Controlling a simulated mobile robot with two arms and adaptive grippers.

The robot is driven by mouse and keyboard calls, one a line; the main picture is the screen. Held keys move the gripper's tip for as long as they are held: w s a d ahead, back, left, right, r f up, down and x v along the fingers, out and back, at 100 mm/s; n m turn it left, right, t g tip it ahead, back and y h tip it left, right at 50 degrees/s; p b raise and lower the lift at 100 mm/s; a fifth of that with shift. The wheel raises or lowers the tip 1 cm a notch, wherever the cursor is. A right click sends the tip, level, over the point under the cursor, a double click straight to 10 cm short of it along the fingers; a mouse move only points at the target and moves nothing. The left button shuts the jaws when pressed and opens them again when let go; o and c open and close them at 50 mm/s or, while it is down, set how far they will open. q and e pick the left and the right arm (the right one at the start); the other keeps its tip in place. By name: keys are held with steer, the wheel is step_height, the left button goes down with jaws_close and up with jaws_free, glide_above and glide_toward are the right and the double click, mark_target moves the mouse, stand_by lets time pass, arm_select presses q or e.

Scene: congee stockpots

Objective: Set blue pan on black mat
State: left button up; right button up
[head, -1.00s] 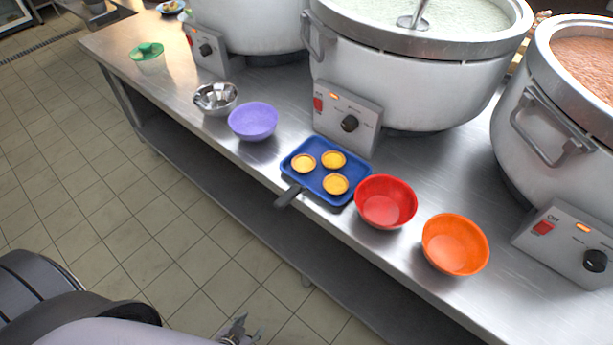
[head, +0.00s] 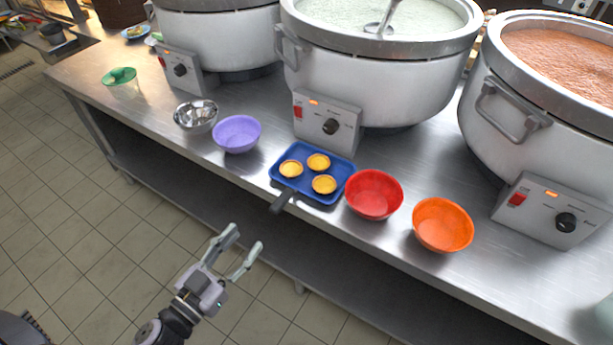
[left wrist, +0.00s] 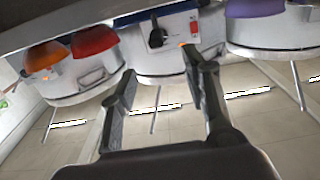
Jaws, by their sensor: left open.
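The blue pan (head: 340,169) lies flat on the steel counter, with its dark handle (head: 284,201) sticking out over the front edge. Three small yellow tarts (head: 318,162) sit in it. My left gripper (head: 245,240) is open and empty, in front of the counter and just below and left of the handle, apart from it. Its spread fingers also show in the left wrist view (left wrist: 160,66), with nothing between them. No black mat is seen in any view. My right gripper is not in view.
A red bowl (head: 374,195) stands close to the pan's right side, and an orange bowl (head: 442,225) further right. A purple bowl (head: 237,134) and a metal bowl (head: 195,116) are to the left. Large stockpots (head: 375,75) stand behind. A lower shelf (head: 330,295) runs under the counter.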

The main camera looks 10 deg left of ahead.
arm_select(q)
steer(key=p, duration=0.1)
glide_toward(288, 192)
steer(key=shift+w+a+f, duration=0.1)
steer(key=shift+w+f, duration=0.05)
steer(key=shift+w, duration=0.65)
steer(key=x, duration=0.4)
steer(key=p+x, duration=0.1)
steer(key=shift+w+d+f, duration=0.3)
steer(key=shift+d, duration=0.1)
steer(key=shift+s, duration=0.1)
steer(key=shift+c, duration=0.4)
jaws_close()
